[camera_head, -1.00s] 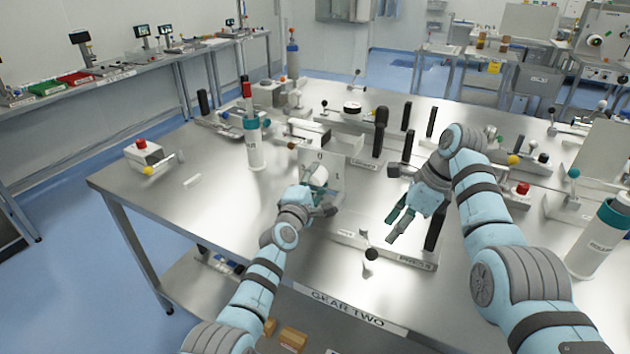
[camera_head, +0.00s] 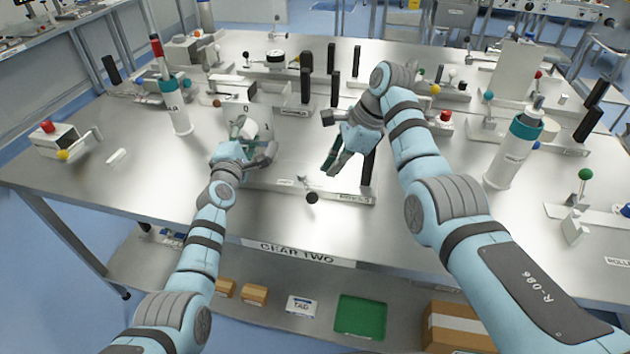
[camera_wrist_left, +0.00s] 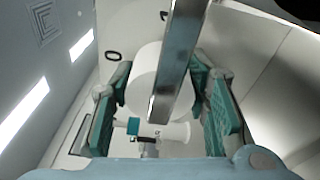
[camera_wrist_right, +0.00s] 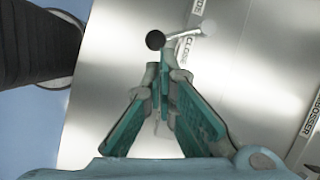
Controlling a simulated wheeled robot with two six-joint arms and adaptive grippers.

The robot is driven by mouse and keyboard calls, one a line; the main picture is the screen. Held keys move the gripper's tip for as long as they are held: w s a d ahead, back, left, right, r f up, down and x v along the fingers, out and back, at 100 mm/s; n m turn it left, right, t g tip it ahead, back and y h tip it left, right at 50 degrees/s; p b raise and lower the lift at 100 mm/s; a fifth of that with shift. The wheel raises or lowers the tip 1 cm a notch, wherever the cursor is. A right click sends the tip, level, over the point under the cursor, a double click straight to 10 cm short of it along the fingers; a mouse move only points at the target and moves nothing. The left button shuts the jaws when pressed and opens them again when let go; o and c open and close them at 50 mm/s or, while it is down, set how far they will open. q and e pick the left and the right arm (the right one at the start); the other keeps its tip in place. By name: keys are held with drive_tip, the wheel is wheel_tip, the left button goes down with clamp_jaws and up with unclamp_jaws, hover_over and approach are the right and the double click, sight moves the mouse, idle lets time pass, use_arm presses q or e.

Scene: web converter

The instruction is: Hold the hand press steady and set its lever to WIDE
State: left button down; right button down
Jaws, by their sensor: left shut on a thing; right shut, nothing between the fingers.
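My left gripper (camera_head: 250,143) is shut on a white cylinder (camera_wrist_left: 158,78) in front of an upright plate (camera_wrist_left: 120,38) marked 0 and 1. A metal bar (camera_wrist_left: 178,55) crosses before it in the left wrist view. A low base (camera_head: 275,182) extends right from there along the table's front. Its short lever has a black ball (camera_head: 312,197), pointing toward the front edge; the ball (camera_wrist_right: 155,40) also shows in the right wrist view. My right gripper (camera_head: 333,168) is shut and empty, above and behind the ball, apart from it. I cannot read a WIDE mark.
A black post (camera_head: 368,168) stands close to my right gripper. A tall white bottle (camera_head: 178,115) stands at left, another (camera_head: 510,155) at right. Several devices with levers and posts crowd the table's back. The front left tabletop (camera_head: 110,185) is mostly clear.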

sight(307, 189)
drive_tip(key=s+d+f+n+t+y, duration=0.1)
drive_tip(key=s+d+n, duration=0.1)
drive_tip(key=n, duration=0.8)
drive_tip(key=s+d+f+n+t+y, duration=0.1)
drive_tip(key=s+d+n, duration=0.1)
drive_tip(key=n, duration=0.9)
drive_tip(key=shift+d+n+t, duration=0.3)
drive_tip(key=shift+d, duration=0.6)
drive_tip(key=shift+w, duration=0.1)
drive_tip(key=x, duration=1)
drive_tip(key=shift+a+r, duration=0.15)
drive_tip(key=shift+a, duration=0.05)
drive_tip(key=shift+a, duration=0.1)
drive_tip(key=shift+s+a+m, duration=0.2)
drive_tip(key=shift+s+m, duration=0.05)
drive_tip(key=shift+m, duration=0.15)
